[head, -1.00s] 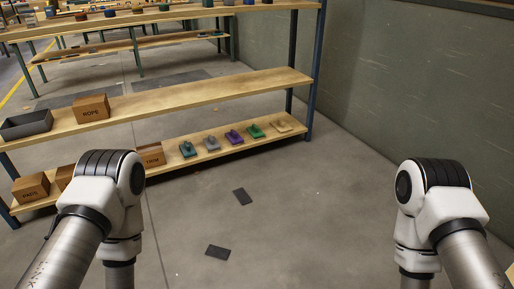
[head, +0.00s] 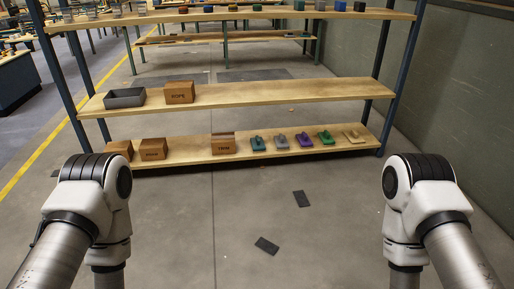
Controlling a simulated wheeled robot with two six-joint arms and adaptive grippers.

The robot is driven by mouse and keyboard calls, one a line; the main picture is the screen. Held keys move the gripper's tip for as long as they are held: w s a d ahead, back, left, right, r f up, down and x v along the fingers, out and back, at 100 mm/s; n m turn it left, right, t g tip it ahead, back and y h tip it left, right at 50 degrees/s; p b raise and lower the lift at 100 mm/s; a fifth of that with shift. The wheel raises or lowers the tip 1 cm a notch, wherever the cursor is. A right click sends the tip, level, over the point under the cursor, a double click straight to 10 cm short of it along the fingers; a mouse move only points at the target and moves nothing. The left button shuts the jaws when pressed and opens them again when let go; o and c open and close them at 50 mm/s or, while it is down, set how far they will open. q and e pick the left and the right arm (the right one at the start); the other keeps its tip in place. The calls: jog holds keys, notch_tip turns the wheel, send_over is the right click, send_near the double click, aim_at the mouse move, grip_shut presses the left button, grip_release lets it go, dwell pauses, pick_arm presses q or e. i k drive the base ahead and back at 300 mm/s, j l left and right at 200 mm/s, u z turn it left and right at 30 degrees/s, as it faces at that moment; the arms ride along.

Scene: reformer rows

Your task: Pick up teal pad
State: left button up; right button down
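A teal pad (head: 258,144) sits on the lower wooden shelf (head: 185,151), just right of a brown box marked TRIM (head: 223,143). To its right stand a grey pad (head: 281,142), a purple pad (head: 304,141), a green pad (head: 326,138) and a tan pad (head: 354,137). Both of my arms show only their upper links at the left and right of the head view, well short of the shelf. Neither gripper is in view.
The middle shelf (head: 300,93) holds a grey open bin (head: 125,98) and a brown box marked ROPE (head: 179,92). Blue posts (head: 391,80) frame the rack. Two dark flat patches (head: 267,245) lie on otherwise clear floor. A green wall (head: 460,100) stands at the right.

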aim_at(258, 146)
jog(key=i+z, duration=0.25)
jog(key=i+l+z, duration=0.1)
jog(key=z, duration=0.15)
jog(key=i, duration=0.6)
jog(key=i+u, duration=0.1)
jog(key=i, duration=0.45)
jog(key=i+l, duration=0.1)
jog(key=i, duration=0.5)
jog(key=i+u, duration=0.1)
jog(key=i, duration=0.45)
jog(key=i+l, duration=0.2)
jog(key=i, duration=0.35)
jog(key=i+l+u, duration=0.1)
jog(key=i, duration=0.5)
jog(key=i+l, duration=0.15)
jog(key=i, duration=0.4)
